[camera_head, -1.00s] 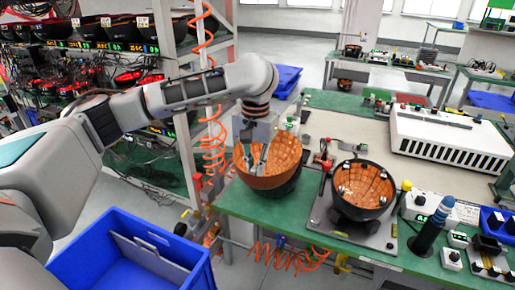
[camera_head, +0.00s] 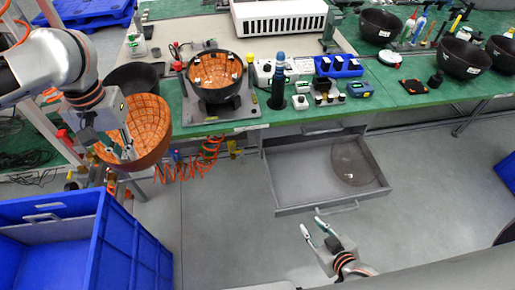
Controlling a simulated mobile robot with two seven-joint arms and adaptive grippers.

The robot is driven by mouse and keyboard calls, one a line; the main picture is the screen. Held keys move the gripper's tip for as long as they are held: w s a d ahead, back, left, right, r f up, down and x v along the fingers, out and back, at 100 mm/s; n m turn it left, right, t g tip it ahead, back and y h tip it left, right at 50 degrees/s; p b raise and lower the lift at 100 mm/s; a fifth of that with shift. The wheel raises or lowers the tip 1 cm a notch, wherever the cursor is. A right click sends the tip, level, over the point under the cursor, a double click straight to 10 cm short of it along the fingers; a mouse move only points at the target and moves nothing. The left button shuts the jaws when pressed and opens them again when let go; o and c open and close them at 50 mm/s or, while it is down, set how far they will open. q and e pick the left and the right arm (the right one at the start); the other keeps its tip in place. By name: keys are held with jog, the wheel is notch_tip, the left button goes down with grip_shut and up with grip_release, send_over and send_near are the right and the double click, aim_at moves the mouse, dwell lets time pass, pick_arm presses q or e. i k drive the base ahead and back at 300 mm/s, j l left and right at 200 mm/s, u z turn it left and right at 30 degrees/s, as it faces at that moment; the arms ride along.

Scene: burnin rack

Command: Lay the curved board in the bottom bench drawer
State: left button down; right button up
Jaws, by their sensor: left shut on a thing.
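The curved board (camera_head: 148,128), orange-brown and shell-shaped, hangs tilted in front of the bench's left end. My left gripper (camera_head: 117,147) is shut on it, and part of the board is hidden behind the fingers. The open grey drawer (camera_head: 283,186) sticks out from under the bench, right of the board. A thin, see-through dark curved piece (camera_head: 352,162) lies at the right in that drawer. My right gripper (camera_head: 311,225) is open and empty, just in front of the drawer's handle.
A black bowl (camera_head: 133,77) stands on the bench's left end. Beside it a board-lined black bowl (camera_head: 216,100) sits in a fixture. Orange coiled hoses (camera_head: 208,150) hang at the bench front. Blue bins (camera_head: 135,250) fill the lower left. The drawer's left part is bare.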

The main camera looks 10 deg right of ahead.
aim_at(295, 179)
jog(key=l, duration=0.75)
jog(key=k+l+u, duration=0.1)
jog(key=l, duration=0.65)
jog(key=k+l, duration=0.1)
jog(key=l, duration=0.65)
jog(key=u, duration=0.05)
